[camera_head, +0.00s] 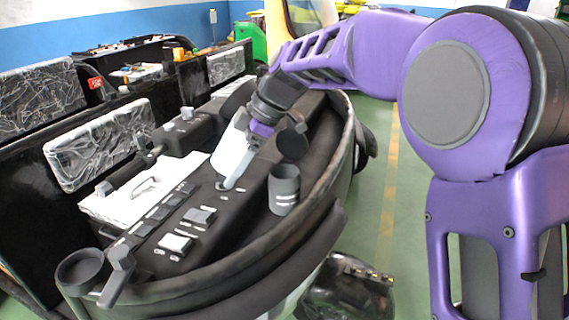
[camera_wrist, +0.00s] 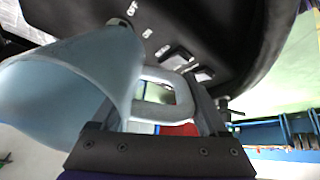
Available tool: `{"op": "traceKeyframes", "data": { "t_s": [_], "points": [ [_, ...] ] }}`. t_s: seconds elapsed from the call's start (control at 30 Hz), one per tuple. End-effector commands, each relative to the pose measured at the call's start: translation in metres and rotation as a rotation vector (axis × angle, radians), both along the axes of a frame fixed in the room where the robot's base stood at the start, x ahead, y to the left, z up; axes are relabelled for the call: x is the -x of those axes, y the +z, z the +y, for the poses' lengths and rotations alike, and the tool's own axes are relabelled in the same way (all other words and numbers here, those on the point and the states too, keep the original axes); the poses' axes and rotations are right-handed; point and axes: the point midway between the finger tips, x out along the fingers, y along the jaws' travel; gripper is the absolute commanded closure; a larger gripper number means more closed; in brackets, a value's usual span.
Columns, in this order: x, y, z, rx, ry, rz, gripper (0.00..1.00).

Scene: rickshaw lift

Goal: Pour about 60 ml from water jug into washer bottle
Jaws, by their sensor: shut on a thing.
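The water jug is a pale blue-white vessel (camera_head: 231,154) above the dashboard in the head view. It fills the left of the wrist view (camera_wrist: 70,85), tilted in that picture. Its looped handle (camera_wrist: 150,74) lies between the fingers of my gripper (camera_wrist: 165,100), which is shut on it. In the head view my gripper (camera_head: 258,130) is at the jug's upper right, partly hidden by my wrist. I cannot pick out the washer bottle with certainty. A dark grey cup-shaped container (camera_head: 284,190) stands on the dashboard, right of and below the jug. No water stream shows.
The black dashboard (camera_head: 150,240) carries switches and a white panel (camera_head: 140,200). A round dark holder (camera_head: 82,268) is at its near left. Plastic-wrapped seats (camera_head: 100,145) stand behind.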

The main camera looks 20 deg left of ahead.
Motion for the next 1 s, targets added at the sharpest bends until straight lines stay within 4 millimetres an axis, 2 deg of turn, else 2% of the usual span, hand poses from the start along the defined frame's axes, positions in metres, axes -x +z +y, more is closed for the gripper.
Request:
{"op": "traceKeyframes", "data": {
  "t_s": [0.03, 0.33, 0.57, 1.0],
  "points": [
    [0.002, 0.008, 0.003, 0.028, 0.004, -0.011, 1.0],
    [0.004, 0.012, 0.011, 0.187, -0.002, -0.076, 1.0],
    [0.006, -0.002, 0.018, 0.342, -0.003, -0.142, 1.0],
    [0.007, 0.006, 0.021, 0.511, -0.011, -0.209, 1.0]
  ]
}}
